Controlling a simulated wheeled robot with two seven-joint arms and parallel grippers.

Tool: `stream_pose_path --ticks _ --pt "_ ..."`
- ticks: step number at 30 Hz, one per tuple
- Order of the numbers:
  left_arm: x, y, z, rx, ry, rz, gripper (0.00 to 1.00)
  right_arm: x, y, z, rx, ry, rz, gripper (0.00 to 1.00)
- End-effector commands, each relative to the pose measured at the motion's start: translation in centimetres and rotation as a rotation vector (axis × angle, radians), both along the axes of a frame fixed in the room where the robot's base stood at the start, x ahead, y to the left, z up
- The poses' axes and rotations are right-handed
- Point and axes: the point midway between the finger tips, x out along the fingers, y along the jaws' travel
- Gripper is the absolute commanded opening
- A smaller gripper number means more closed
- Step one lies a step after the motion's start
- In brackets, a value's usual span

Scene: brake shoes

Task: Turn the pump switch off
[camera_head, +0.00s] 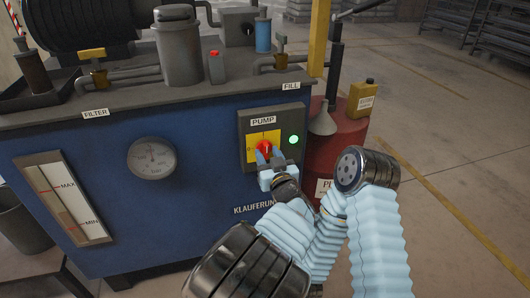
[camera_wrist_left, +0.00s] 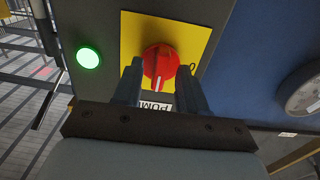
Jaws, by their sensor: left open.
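The pump switch has a red knob (camera_wrist_left: 160,62) on a yellow plate (camera_wrist_left: 202,38), under a "PUMP" label (camera_head: 264,121) in the head view. In the wrist view the knob's handle runs roughly up and down in the picture. My left gripper (camera_wrist_left: 160,72) is open, with one fingertip on each side of the knob's lower part; I cannot tell whether they touch it. It also shows in the head view (camera_head: 267,164), just below the knob and hiding part of it. The green lamp (camera_head: 293,139) beside the switch is lit. My right gripper is not in view.
The switch is on the blue tank's front (camera_head: 200,190), with a round gauge (camera_head: 152,158) and level gauge (camera_head: 62,198) to its left. A red drum (camera_head: 338,138) with a funnel (camera_head: 322,122) and yellow can (camera_head: 361,96) stands close on the right.

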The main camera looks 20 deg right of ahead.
Motion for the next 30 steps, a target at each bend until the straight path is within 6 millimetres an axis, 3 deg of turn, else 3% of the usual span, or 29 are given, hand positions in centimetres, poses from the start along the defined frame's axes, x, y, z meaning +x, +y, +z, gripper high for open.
stream_pose_path --ticks 5,12,13,23,30 --pt "0.0 0.0 0.0 0.000 0.000 0.000 0.38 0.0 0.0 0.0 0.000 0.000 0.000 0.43" --pt "0.0 0.0 0.0 0.000 0.000 0.000 0.02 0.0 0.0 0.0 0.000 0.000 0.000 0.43" --pt "0.0 0.0 0.0 0.000 0.000 0.000 0.00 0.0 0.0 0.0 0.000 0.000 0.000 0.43" --pt "0.0 0.0 -0.1 -0.026 -0.001 0.000 0.00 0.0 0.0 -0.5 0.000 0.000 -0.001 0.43" --pt "0.0 0.1 -0.4 -0.143 -0.004 0.001 0.00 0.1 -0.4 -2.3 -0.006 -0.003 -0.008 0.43"
